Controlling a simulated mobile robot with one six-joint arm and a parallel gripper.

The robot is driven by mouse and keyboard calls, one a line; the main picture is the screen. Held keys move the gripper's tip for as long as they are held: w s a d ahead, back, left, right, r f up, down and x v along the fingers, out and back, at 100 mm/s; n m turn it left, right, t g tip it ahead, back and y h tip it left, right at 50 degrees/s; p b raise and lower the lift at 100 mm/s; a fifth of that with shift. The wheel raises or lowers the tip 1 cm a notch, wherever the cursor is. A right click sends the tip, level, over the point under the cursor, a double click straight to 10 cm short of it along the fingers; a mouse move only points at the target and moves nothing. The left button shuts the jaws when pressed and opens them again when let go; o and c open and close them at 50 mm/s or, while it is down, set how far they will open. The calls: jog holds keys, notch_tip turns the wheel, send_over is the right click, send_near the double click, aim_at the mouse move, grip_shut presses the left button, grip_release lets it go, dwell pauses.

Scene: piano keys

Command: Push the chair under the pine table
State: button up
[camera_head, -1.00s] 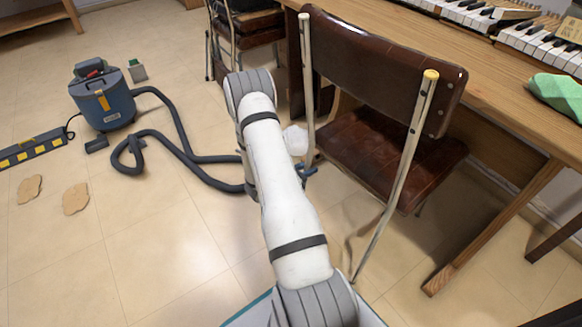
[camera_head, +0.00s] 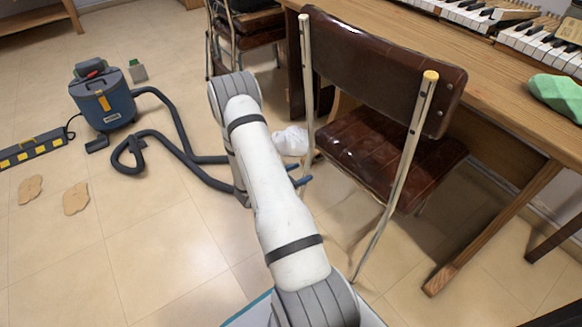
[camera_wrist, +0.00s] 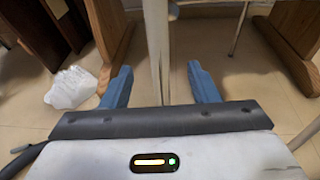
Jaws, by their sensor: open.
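The chair (camera_head: 385,55) has a brown leather back and seat (camera_head: 375,150) on pale metal tubes. It stands at the front edge of the pine table (camera_head: 490,95), its back toward me and its seat partly under the tabletop. My gripper (camera_head: 299,174) is low beside the chair's left upright, its blue fingers pointing at it. In the wrist view my gripper (camera_wrist: 161,84) is open, with a pale chair tube (camera_wrist: 156,40) in line between the spread fingers. I cannot tell whether it touches the tube. My arm hides part of the floor.
A crumpled white bag (camera_head: 291,140) lies on the floor just beyond my gripper. A blue vacuum (camera_head: 105,100) and its dark hose (camera_head: 180,140) lie to the left. A second chair (camera_head: 250,25) stands behind. Piano keys (camera_head: 540,40) and green cloth (camera_head: 556,95) are on the table.

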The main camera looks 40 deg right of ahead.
jog(key=f+v, duration=0.1)
jog(key=v, duration=0.5)
jog(key=shift+a+f, duration=0.25)
jog(key=shift+a, duration=0.1)
jog(key=shift+r, duration=0.1)
jog(key=s+a+r+m+g+y+p, duration=0.25)
jog(key=r+m+p, duration=0.4)
jog(key=r, duration=1.05)
jog(key=s+a+r+m+g+y+p, duration=0.25)
jog(key=r+p, duration=0.65)
jog(key=r, duration=0.7)
jog(key=s+a+r+m+t+y+p, duration=0.2)
jog(key=a+r+p, duration=0.4)
jog(key=r, duration=0.6)
jog(key=s+a+r+m+t+y+p, duration=0.3)
jog(key=s+a+r+p, duration=0.3)
jog(key=r, duration=0.6)
jog(key=s+a+r+m+t+y+p, duration=0.2)
jog(key=s+a+r+m+y+p, duration=0.2)
jog(key=a+r+p, duration=0.3)
notch_tip(320, 180, up, 5)
jog(key=shift+r+y+p, duration=0.15)
jog(key=shift+y+p, duration=0.45)
jog(key=shift+p, duration=0.25)
jog(key=shift+a, duration=0.1)
